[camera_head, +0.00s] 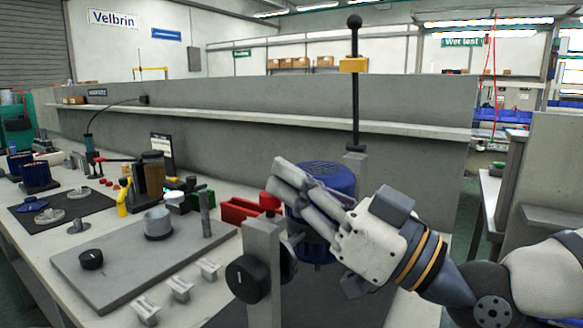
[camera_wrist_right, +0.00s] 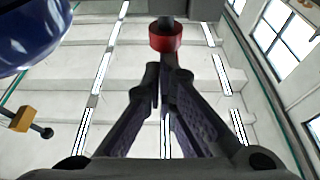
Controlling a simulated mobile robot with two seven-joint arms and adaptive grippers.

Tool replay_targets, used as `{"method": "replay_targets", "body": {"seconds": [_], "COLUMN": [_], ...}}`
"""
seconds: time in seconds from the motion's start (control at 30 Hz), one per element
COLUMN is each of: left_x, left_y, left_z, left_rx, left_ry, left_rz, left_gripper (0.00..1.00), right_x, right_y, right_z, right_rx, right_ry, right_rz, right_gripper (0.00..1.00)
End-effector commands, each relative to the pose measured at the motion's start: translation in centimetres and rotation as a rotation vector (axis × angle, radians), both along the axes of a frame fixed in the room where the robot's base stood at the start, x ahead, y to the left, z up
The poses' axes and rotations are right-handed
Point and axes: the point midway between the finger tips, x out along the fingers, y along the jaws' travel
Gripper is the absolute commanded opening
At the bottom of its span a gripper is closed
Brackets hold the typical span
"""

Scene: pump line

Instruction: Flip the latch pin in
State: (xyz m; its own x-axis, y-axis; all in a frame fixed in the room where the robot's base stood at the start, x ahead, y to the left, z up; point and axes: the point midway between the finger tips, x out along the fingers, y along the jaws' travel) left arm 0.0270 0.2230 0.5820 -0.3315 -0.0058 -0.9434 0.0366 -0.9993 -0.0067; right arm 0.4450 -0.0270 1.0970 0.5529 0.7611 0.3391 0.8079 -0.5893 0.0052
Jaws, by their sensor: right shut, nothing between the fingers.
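My right gripper (camera_head: 280,176) reaches in from the right, in front of a blue pump motor (camera_head: 329,176). Its fingers are together and empty, also in the right wrist view (camera_wrist_right: 162,75). A red cap (camera_head: 268,201) shows at the top of a grey post (camera_head: 262,245), just below the fingertips. A red cap on a dark stem (camera_wrist_right: 167,38) shows just beyond the fingertips in the wrist view; contact cannot be told. A black round knob (camera_head: 247,279) is on the post's side. I cannot tell which part is the latch pin. My left gripper is out of view.
A black upright lever (camera_head: 355,110) with a ball top and yellow block (camera_head: 353,65) stands behind the motor. On the bench left are a grey plate (camera_head: 125,285) with a cup (camera_head: 158,222), small metal brackets (camera_head: 179,289) and a red box (camera_head: 238,210). A low grey wall (camera_head: 270,100) runs behind.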

Motion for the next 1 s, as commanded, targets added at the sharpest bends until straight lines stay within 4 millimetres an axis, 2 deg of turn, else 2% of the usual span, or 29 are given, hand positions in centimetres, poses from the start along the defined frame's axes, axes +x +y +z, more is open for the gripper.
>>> {"method": "replay_targets", "body": {"seconds": [0.03, 0.1, 0.2, 0.27, 0.4, 0.5, 0.7, 0.83, 1.0], "left_x": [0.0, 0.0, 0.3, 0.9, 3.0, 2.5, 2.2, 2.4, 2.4], "left_y": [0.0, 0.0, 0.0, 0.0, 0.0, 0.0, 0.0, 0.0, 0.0], "left_z": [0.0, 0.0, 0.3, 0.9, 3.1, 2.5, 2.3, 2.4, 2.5], "left_rx": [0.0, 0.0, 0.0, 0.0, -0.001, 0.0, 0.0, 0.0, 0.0], "left_ry": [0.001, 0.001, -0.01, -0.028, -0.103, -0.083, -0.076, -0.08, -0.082], "left_rz": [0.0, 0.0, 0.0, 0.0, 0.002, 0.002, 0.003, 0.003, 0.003], "left_gripper": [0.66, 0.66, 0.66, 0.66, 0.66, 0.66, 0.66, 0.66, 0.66], "right_x": [0.0, 0.0, -0.1, -0.2, -0.7, -1.5, -4.0, -5.1, -5.8], "right_y": [0.1, 0.1, 0.2, 0.3, 0.9, -1.2, -4.7, -6.2, -6.8], "right_z": [-0.7, -0.7, -0.1, 1.0, 5.2, 3.3, 1.6, 1.1, 0.7], "right_rx": [-0.009, -0.01, -0.011, -0.01, -0.006, 0.001, 0.002, 0.001, -0.001], "right_ry": [0.014, 0.016, 0.013, 0.007, -0.019, 0.003, 0.004, 0.0, 0.001], "right_rz": [0.003, 0.004, 0.003, 0.003, -0.001, -0.006, -0.007, -0.006, -0.003], "right_gripper": [0.0, 0.0, 0.0, 0.0, 0.0, 0.0, 0.0, 0.0, 0.0]}}
